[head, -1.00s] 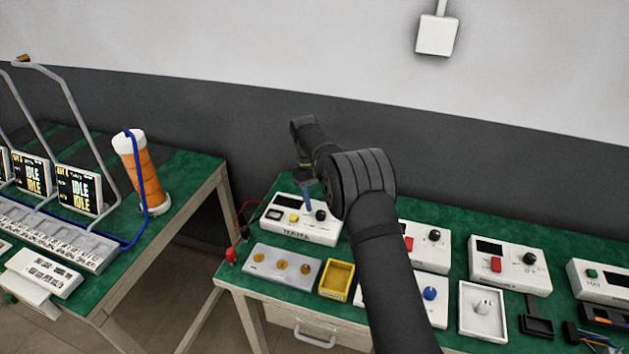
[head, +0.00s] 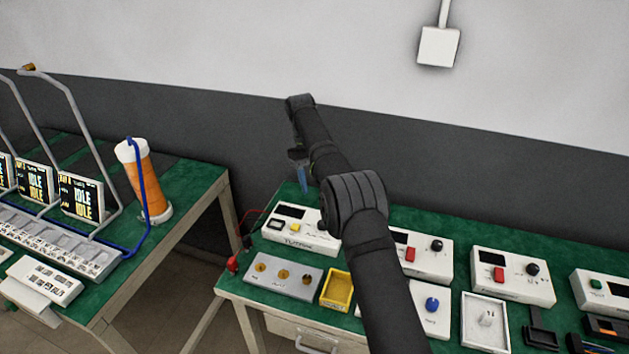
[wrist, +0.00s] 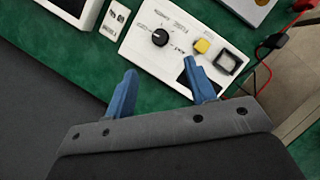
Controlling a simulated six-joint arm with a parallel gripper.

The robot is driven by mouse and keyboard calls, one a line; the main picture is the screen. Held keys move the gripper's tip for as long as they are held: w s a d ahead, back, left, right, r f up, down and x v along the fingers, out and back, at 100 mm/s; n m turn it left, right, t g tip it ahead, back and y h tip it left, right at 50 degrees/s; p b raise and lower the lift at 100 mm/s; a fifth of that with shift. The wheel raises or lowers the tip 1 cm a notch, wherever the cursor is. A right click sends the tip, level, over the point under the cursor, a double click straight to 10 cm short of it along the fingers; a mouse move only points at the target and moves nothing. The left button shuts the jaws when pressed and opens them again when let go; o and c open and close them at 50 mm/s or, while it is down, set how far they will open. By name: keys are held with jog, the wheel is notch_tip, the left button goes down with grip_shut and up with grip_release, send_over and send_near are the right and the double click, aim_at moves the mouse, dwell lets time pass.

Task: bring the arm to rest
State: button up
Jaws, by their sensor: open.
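My gripper (wrist: 160,90) shows in the wrist view as two blue fingers held well apart, with nothing between them. In the head view my gripper (head: 302,178) hangs above the back edge of the right bench, behind a white tester box (head: 290,240). The tester box also shows in the wrist view (wrist: 150,60), with a black knob, a yellow button and a dark square socket. The fingers appear apart from the box. My black arm crosses the right bench and hides part of the devices there.
The right green bench (head: 262,300) carries a grey plate with brass discs (head: 283,274), a yellow tray (head: 336,305) and several white boxes. The left bench (head: 195,180) holds an orange canister (head: 152,190), hooked tubes and screens reading IDLE. A gap separates the benches.

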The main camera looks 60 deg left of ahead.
dwell(0.4)
jog(key=shift+x, duration=6)
jog(key=shift+d+f, duration=0.15)
jog(key=shift+w+m, duration=0.1)
jog(key=shift+m, duration=0.4)
jog(key=m+g, duration=0.1)
jog(key=m, duration=0.1)
jog(key=shift+m, duration=0.4)
jog(key=m+g, duration=0.1)
jog(key=m, duration=0.1)
jog(key=m+g+y, duration=0.1)
jog(key=m, duration=0.2)
jog(key=shift+w+r+m, duration=0.15)
jog(key=shift+r+m, duration=0.05)
jog(key=shift+m, duration=0.1)
jog(key=m+y, duration=0.1)
jog(key=m, duration=0.1)
jog(key=m+g+y, duration=0.1)
jog(key=m, duration=0.2)
jog(key=shift+w+d, duration=0.1)
jog(key=shift+d, duration=0.05)
jog(key=m+y, duration=0.1)
jog(key=m, duration=0.3)
jog(key=shift+m+g+y, duration=0.3)
jog(key=shift+y, duration=0.1)
